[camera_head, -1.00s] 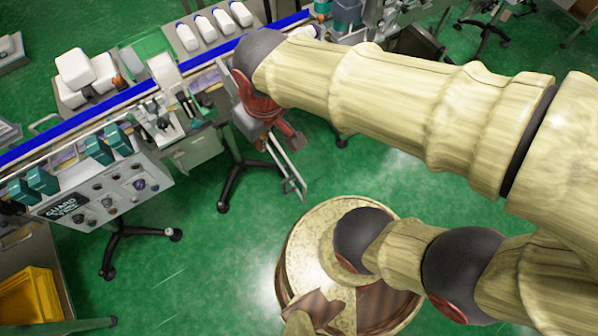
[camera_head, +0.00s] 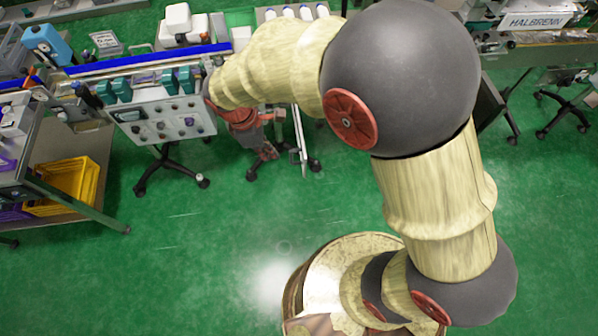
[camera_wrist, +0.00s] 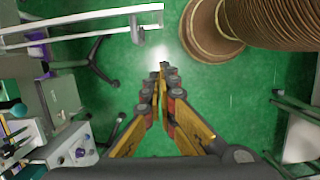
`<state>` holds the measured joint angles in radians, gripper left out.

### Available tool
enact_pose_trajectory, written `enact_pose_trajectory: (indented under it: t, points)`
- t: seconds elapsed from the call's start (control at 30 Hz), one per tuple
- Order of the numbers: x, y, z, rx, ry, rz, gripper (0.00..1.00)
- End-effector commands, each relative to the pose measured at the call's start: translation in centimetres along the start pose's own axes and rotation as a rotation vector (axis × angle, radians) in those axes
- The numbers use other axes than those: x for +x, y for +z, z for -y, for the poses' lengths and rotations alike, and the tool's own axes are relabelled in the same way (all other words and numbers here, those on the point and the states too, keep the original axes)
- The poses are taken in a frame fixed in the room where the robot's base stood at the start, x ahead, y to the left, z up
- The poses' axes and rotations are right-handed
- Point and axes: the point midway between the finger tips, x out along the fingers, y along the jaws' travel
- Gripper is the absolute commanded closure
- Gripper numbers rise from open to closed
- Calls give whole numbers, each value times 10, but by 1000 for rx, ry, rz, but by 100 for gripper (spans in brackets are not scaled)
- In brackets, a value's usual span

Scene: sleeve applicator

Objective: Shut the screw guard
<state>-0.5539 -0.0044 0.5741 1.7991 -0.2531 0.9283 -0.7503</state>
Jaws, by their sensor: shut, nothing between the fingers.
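The screw guard looks to be the pale metal frame (camera_head: 299,135) that sticks out from the front of the conveyor machine, over the floor. In the wrist view the frame (camera_wrist: 85,38) crosses the upper left, with a grey block at its end. It stands swung out, open. My gripper (camera_head: 264,155) hangs just left of the frame, to the right of the control panel. In the wrist view my gripper (camera_wrist: 163,68) is shut and empty, its fingertips apart from the frame. My arm hides part of the machine behind and the guard's inner end.
The control panel (camera_head: 160,121) with knobs stands left of my gripper. The conveyor (camera_head: 150,60) with a blue rail runs behind it. A yellow crate (camera_head: 72,183) is at the left. The green floor (camera_head: 190,250) in front is clear, apart from wheeled stand legs.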

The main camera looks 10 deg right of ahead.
Motion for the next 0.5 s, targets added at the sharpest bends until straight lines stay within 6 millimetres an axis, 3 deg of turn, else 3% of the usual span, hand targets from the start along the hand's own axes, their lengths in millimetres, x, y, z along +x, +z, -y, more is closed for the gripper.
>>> enact_pose_trajectory:
  t: [0.27, 0.5]
  points:
    - [13, 1, 1, -52, -3, 2, 100]
    - [57, 1, 2, -49, -5, 2, 100]
